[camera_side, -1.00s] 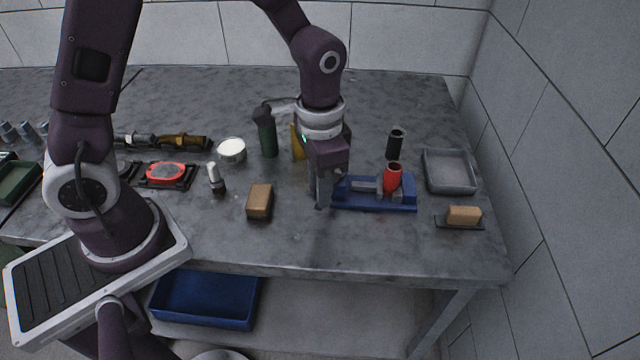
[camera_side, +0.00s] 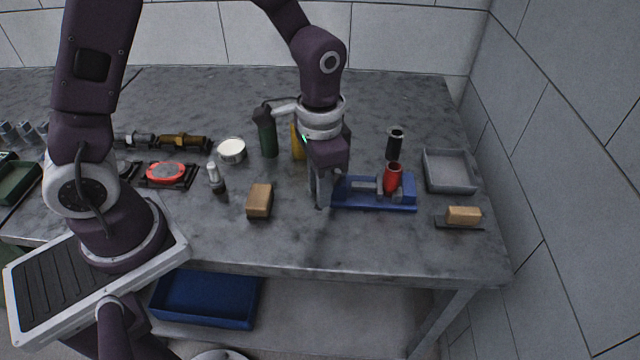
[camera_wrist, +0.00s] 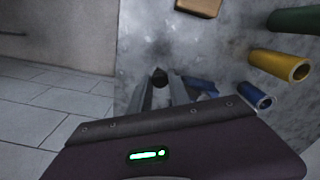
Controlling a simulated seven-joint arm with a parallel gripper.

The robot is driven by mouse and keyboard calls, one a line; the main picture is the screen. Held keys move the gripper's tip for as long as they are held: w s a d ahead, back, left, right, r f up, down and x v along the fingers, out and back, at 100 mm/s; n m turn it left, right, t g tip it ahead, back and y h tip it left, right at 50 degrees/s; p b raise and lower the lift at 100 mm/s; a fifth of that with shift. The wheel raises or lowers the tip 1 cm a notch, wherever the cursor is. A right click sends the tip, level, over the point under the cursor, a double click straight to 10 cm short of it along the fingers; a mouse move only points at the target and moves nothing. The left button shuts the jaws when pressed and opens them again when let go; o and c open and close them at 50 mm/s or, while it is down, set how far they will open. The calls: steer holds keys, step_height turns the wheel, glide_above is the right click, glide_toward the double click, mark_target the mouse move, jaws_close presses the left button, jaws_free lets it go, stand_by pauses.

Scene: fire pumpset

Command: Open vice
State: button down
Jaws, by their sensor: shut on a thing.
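The blue vice (camera_side: 375,205) lies on the table, with a red cylinder (camera_side: 393,177) standing between its grey jaws. My gripper (camera_side: 319,203) points down at the left end of the vice, where its handle would be. In the wrist view my gripper's fingers (camera_wrist: 165,92) are close together around a small dark round end (camera_wrist: 160,77), which looks like the vice handle. A bit of the blue vice (camera_wrist: 201,86) shows to the right of the fingers. Most of the handle is hidden by the fingers.
A black cylinder (camera_side: 395,143) stands behind the vice. A grey tray (camera_side: 450,172) and a tan block on a dark plate (camera_side: 463,216) are to the right. A brown block (camera_side: 259,200), a green bottle (camera_side: 267,137) and a yellow cylinder (camera_side: 298,142) are to the left. The front table strip is clear.

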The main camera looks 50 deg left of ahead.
steer(key=shift+a, duration=0.1)
steer(key=w+a+m, duration=0.2)
steer(key=a+m, duration=0.9)
steer(key=m, duration=0.3)
stand_by(0.5)
steer(key=shift+a, duration=0.1)
stand_by(0.4)
steer(key=c, duration=1.2)
jaws_free()
